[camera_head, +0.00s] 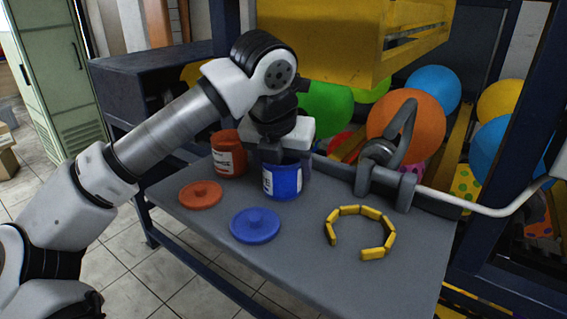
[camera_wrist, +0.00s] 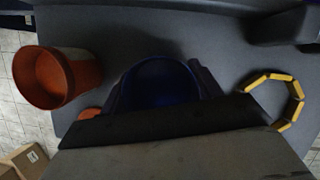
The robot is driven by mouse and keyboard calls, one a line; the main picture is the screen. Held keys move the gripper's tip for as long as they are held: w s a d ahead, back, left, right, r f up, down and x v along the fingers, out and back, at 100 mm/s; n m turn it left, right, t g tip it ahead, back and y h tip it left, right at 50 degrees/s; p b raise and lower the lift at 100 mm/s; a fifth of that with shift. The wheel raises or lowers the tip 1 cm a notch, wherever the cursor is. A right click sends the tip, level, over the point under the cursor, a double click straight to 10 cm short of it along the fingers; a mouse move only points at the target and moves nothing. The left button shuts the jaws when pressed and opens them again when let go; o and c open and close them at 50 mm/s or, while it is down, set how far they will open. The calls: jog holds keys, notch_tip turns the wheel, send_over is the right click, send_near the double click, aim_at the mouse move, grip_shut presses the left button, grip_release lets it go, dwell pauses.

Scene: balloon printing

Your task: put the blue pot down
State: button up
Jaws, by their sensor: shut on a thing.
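The blue pot (camera_head: 284,182) with a white label is upright at the back of the grey table (camera_head: 330,280). My gripper (camera_head: 280,160) is over it from above, shut on its sides. In the wrist view the pot's dark blue opening (camera_wrist: 160,82) shows between the fingers. I cannot tell whether the pot's base touches the table. The blue lid (camera_head: 255,225) lies on the table in front of the pot.
An orange-red pot (camera_head: 228,155) stands left of the blue pot, and its lid (camera_head: 201,195) lies in front of it. A yellow segmented ring (camera_head: 360,212) lies to the right. A grey clamp-like fixture (camera_head: 385,180) stands at the back right. The table's front middle is clear.

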jog(key=shift+f, duration=0.1)
jog(key=o, duration=1.1)
jog(key=shift+s+a+r, duration=0.1)
jog(key=shift+r, duration=0.35)
jog(key=v, duration=1.1)
jog(key=shift+s+r, duration=0.15)
